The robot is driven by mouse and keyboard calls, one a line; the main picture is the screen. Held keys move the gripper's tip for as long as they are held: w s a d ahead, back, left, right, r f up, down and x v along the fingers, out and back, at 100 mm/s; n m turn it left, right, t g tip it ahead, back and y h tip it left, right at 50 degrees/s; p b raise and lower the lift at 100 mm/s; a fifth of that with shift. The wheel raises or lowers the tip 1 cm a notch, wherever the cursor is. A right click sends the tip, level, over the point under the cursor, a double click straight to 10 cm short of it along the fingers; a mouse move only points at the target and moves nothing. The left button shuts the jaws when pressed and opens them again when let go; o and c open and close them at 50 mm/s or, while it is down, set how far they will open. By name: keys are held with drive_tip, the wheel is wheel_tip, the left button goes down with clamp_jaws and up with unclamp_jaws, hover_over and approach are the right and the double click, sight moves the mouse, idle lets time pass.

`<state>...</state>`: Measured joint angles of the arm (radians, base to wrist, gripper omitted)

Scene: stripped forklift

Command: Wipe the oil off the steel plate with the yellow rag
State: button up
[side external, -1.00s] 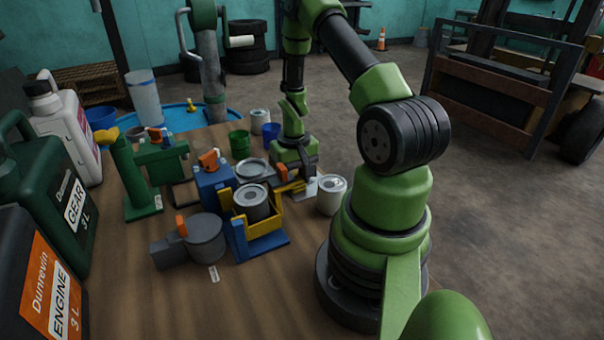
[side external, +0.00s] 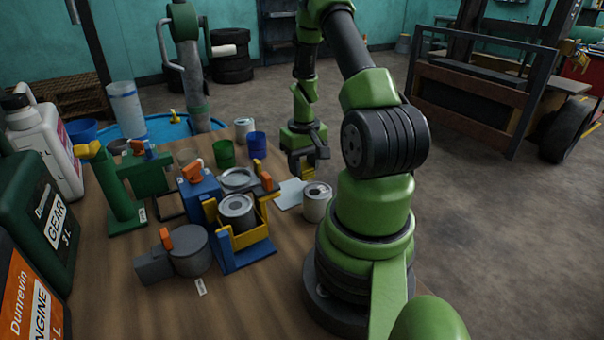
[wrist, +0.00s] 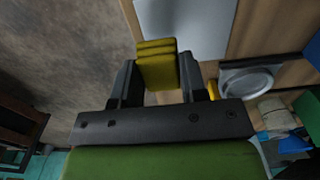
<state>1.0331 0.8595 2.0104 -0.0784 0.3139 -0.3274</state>
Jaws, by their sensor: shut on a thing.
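My gripper (wrist: 158,85) is shut on the folded yellow rag (wrist: 157,65), which sits between the two dark fingers in the wrist view. The steel plate (wrist: 185,25) is a pale grey sheet just beyond the rag there, partly cut off by the frame and partly hidden by the rag. In the side view the plate (side external: 290,196) lies on the wooden bench, and my gripper (side external: 302,172) hangs at its far right side, apparently above the bench. I cannot make out any oil on the plate's visible part.
A lidless grey can (side external: 317,203) stands close to the plate's near right side. A round metal dish (side external: 238,180), a blue cup (side external: 257,145), a green cup (side external: 223,154) and a yellow-and-blue holder with a can (side external: 237,212) crowd the left. The floor right of the bench is open.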

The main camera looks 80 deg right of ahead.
drive_tip(key=shift+r, duration=2.25)
drive_tip(key=w+a+r+n, duration=0.3)
drive_tip(key=w+a, duration=0.1)
drive_tip(key=a, duration=0.4)
drive_tip(key=w+a+r+n, duration=0.3)
drive_tip(key=w+a, duration=0.1)
drive_tip(key=a, duration=0.4)
drive_tip(key=w+a+r+n, duration=0.3)
drive_tip(key=w+a, duration=0.1)
drive_tip(key=a, duration=0.5)
drive_tip(key=shift+w, duration=0.25)
drive_tip(key=shift+d, duration=0.1)
